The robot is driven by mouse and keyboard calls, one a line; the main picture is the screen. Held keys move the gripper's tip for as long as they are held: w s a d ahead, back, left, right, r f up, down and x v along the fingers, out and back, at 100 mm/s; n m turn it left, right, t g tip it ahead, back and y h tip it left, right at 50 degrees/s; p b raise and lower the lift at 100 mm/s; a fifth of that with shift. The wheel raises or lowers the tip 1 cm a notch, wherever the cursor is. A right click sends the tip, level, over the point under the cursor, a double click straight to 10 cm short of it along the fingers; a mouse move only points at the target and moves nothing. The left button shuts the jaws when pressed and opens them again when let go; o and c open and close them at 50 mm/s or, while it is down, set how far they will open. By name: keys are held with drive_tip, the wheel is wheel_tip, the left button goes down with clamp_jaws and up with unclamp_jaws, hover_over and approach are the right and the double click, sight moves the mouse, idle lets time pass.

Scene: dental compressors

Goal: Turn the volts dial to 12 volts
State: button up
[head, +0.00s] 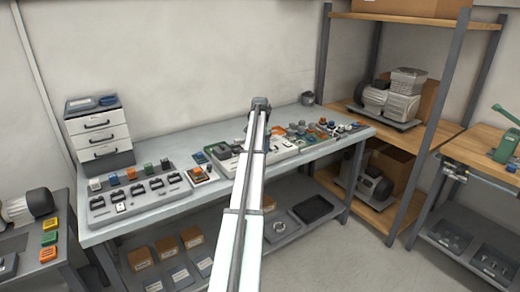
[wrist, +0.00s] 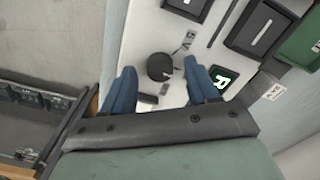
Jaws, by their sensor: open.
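In the wrist view a round black dial (wrist: 159,66) stands on a white panel (wrist: 150,30). My gripper (wrist: 162,85) is open, with one blue finger on each side of the dial. The fingers look apart from the dial, and I cannot tell how far its height is from the fingertips. The dial's markings and its setting are too small to read. In the head view my gripper (head: 260,104) is over the workbench (head: 190,205), and my arm hides the dial there.
Black blocks (wrist: 260,27) and a green label with a white R (wrist: 222,78) lie right of the dial. In the head view, a grey tray of switches (head: 140,195) sits left on the bench, a drawer unit (head: 98,132) behind it, and several small parts (head: 320,128) lie right.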

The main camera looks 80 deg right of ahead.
wheel_tip(320, 180, up, 13)
idle(0.5)
drive_tip(key=shift+r, duration=0.1)
idle(0.3)
